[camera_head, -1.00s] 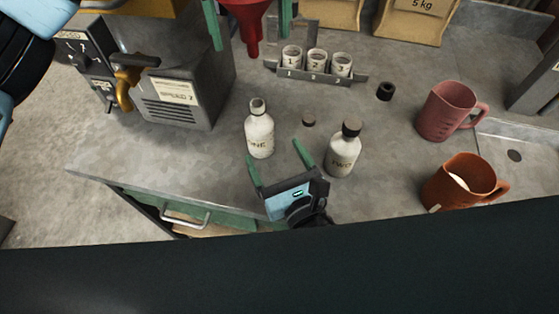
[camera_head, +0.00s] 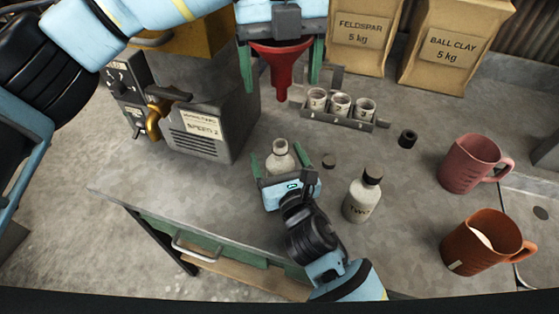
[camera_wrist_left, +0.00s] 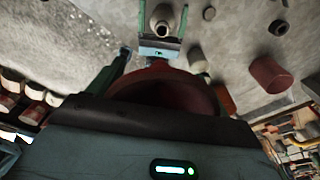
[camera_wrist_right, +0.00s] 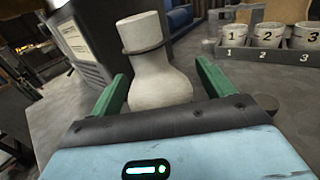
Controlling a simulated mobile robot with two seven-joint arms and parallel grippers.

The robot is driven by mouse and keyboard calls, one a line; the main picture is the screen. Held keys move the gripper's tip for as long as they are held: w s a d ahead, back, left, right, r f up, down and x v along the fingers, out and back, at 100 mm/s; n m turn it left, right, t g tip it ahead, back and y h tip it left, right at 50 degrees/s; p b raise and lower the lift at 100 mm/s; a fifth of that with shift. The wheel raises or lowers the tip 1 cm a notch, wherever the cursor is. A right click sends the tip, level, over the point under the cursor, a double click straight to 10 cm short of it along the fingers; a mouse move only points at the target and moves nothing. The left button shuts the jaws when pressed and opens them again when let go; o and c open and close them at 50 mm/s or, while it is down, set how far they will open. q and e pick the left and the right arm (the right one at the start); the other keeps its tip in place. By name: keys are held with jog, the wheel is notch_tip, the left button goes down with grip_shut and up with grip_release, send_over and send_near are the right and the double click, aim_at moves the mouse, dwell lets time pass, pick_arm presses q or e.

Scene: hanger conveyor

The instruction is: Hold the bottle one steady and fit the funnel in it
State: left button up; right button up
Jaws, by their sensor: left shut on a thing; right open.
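Bottle one (camera_head: 281,158) is a pale, uncapped bottle standing upright on the worktop. My right gripper (camera_head: 279,163) is open, with its green fingers on either side of it; in the right wrist view the bottle (camera_wrist_right: 155,80) sits between the fingers, with gaps visible beside it. My left gripper (camera_head: 281,66) is shut on the red funnel (camera_head: 281,75), held spout down above and behind the bottle. The funnel is apart from the bottle. The left wrist view shows the funnel's rim (camera_wrist_left: 160,70) close up and the bottle's mouth (camera_wrist_left: 162,25) beyond it. The bottle's label is hidden now.
Bottle two (camera_head: 363,197), dark-capped, stands to the right of bottle one. A small cap (camera_head: 328,160) lies between them. A grey machine (camera_head: 205,120) stands left.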

aim_at(280, 92)
jog(key=c, duration=1.1)
pick_arm(q)
jog(key=shift+w+a+f+n+t, duration=0.15)
jog(key=shift+f+n+t, duration=0.1)
jog(key=shift+f+n, duration=0.65)
jog(key=shift+w+d+f+n+t, duration=0.1)
jog(key=shift+f+n+t, duration=0.3)
jog(key=shift+f, duration=0.85)
pick_arm(e)
jog(key=shift+o, duration=0.2)
